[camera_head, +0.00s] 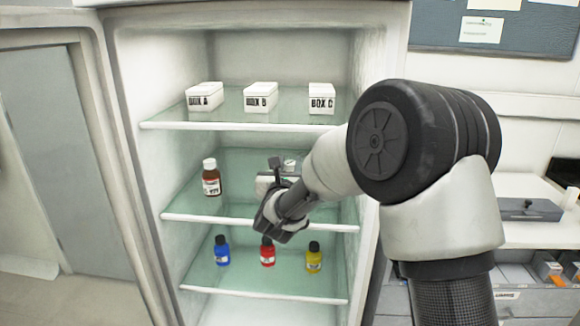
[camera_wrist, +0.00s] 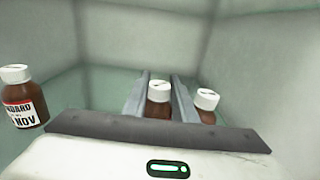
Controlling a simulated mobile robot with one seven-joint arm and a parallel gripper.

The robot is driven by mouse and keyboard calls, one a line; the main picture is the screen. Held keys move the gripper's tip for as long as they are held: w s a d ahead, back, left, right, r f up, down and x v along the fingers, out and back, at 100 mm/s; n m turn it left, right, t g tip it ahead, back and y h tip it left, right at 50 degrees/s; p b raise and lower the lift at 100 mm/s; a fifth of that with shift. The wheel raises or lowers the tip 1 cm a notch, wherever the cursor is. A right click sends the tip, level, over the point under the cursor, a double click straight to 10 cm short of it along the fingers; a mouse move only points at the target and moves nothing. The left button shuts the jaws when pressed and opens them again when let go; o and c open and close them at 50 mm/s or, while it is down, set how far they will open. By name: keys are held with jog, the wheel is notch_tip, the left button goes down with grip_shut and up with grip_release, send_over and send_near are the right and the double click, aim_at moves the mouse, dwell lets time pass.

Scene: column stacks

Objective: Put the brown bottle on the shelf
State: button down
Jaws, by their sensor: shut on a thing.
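My gripper (camera_head: 276,172) reaches into the open cabinet at the middle glass shelf (camera_head: 240,220). In the wrist view its two grey fingers (camera_wrist: 159,92) are shut on a brown bottle with a white cap (camera_wrist: 158,108). In the head view my gripper and arm mostly hide this bottle. I cannot tell whether its base touches the shelf. A second brown bottle with a white label (camera_head: 211,180) stands upright at the left of the same shelf; it also shows in the wrist view (camera_wrist: 22,98). A third brown bottle (camera_wrist: 207,106) is just right of the fingers.
White boxes A (camera_head: 204,96), B (camera_head: 260,97) and C (camera_head: 321,98) stand on the shelf above. Blue (camera_head: 222,252), red (camera_head: 267,253) and yellow (camera_head: 313,259) bottles stand on the shelf below. The cabinet's side walls flank my arm.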

jog(key=shift+w+f, duration=0.15)
jog(key=shift+f, duration=0.15)
jog(key=c, duration=1.4)
grip_release()
jog(key=shift+c, duration=0.2)
jog(key=shift+r, duration=0.1)
